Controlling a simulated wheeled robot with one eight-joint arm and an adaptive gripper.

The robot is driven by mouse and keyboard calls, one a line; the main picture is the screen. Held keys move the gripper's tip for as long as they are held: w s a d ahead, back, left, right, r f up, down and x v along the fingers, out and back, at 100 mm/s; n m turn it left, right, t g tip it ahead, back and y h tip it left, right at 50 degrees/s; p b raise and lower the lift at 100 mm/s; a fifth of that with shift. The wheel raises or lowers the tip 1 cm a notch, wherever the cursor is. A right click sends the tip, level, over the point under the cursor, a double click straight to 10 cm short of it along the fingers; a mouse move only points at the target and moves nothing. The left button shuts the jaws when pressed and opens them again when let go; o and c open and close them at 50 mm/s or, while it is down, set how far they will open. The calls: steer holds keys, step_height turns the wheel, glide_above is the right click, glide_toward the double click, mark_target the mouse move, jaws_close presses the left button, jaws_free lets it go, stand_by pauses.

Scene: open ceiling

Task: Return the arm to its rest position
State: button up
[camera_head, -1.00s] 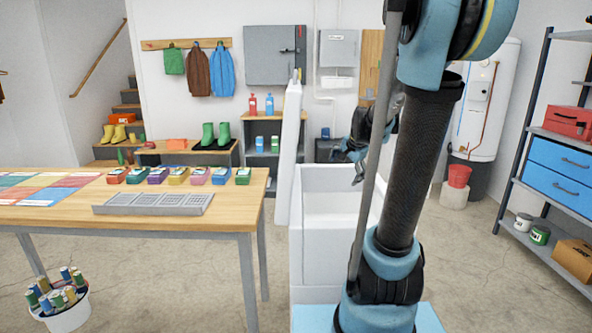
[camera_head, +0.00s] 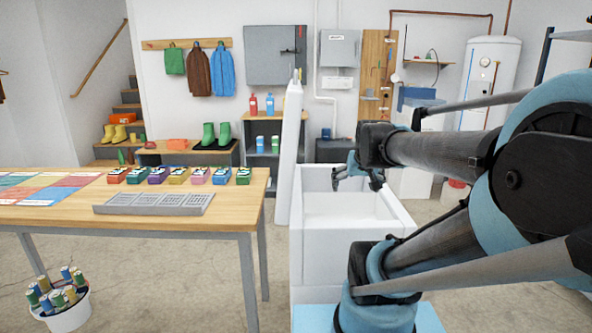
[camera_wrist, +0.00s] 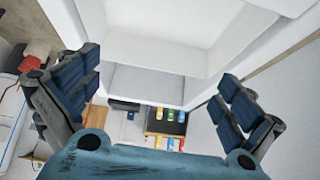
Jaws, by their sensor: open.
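My gripper (camera_head: 357,180) is at the end of my arm, in front of the open white chest (camera_head: 350,241) and above its opening in the head view. In the wrist view my gripper's two dark blue fingers (camera_wrist: 157,100) are spread wide apart with nothing between them. The chest's white interior (camera_wrist: 150,45) fills the upper middle of the wrist view. My arm is folded on the right side of the head view and covers part of the room there.
A wooden table (camera_head: 150,217) at left bears a grey tray (camera_head: 154,204) and a row of several coloured boxes. A white bucket (camera_head: 66,317) with several cans stands on the floor. A tall white lid (camera_head: 289,155) stands upright behind the chest. Concrete floor is clear between table and chest.

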steer(key=s+f+g, duration=0.4)
steer(key=s+f, duration=0.7)
steer(key=s, duration=0.4)
steer(key=shift+s+g, duration=0.2)
steer(key=shift+g, duration=0.2)
